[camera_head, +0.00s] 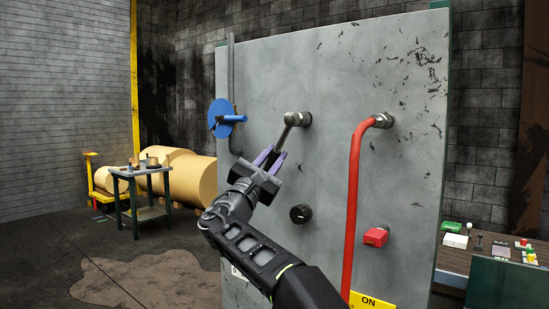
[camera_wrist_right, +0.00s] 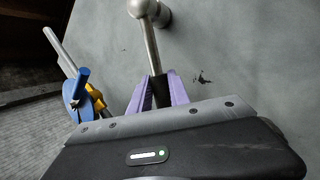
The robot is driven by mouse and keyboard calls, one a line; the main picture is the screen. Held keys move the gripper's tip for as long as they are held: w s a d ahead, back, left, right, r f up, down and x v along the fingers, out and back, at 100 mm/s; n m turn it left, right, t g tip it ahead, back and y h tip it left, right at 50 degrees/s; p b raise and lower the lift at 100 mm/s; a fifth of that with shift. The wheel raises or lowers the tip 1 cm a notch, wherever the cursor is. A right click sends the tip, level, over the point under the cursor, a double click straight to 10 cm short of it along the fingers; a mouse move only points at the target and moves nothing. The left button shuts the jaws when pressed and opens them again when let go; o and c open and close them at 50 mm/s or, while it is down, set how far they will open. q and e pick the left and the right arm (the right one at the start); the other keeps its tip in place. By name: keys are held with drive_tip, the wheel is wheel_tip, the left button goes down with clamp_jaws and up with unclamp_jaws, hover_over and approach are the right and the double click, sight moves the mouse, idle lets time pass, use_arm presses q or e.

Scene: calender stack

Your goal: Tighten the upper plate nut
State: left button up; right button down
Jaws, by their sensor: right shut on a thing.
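A large grey upright plate (camera_head: 330,75) fills the middle of the head view. A metal nut or pivot (camera_head: 304,119) sits on its upper part, with a rounded head and a straight handle (camera_head: 283,137) slanting down to the left. My right gripper (camera_head: 270,158), with purple fingers, is shut on the lower end of this handle. In the right wrist view the handle (camera_wrist_right: 150,45) runs down between the purple fingers (camera_wrist_right: 160,92). The fingers hide the handle's end. My left gripper is in neither view.
A blue wheel valve (camera_head: 221,118) with a grey pipe is left of the handle. A black knob (camera_head: 301,213), a red hose (camera_head: 354,190) and a red block (camera_head: 375,236) are on the plate. A small table (camera_head: 143,172) and tan rolls (camera_head: 183,172) stand behind left.

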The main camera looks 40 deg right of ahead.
drive_tip(key=shift+w+a+r+m+g+h+p, duration=0.1)
drive_tip(key=shift+w+r+m+g+h+p, duration=0.25)
drive_tip(key=shift+m+p, duration=0.35)
drive_tip(key=shift+f, duration=0.15)
drive_tip(key=shift+w, duration=0.1)
drive_tip(key=shift+w+a+r+m+g+h+p, duration=0.15)
drive_tip(key=shift+w+r+m+g+h+p, duration=0.15)
drive_tip(key=shift+m+g+p, duration=0.45)
drive_tip(key=shift+m, duration=0.25)
drive_tip(key=shift+w+r+m+p, duration=0.3)
drive_tip(key=shift+m+p, duration=0.35)
drive_tip(key=shift+m, duration=0.05)
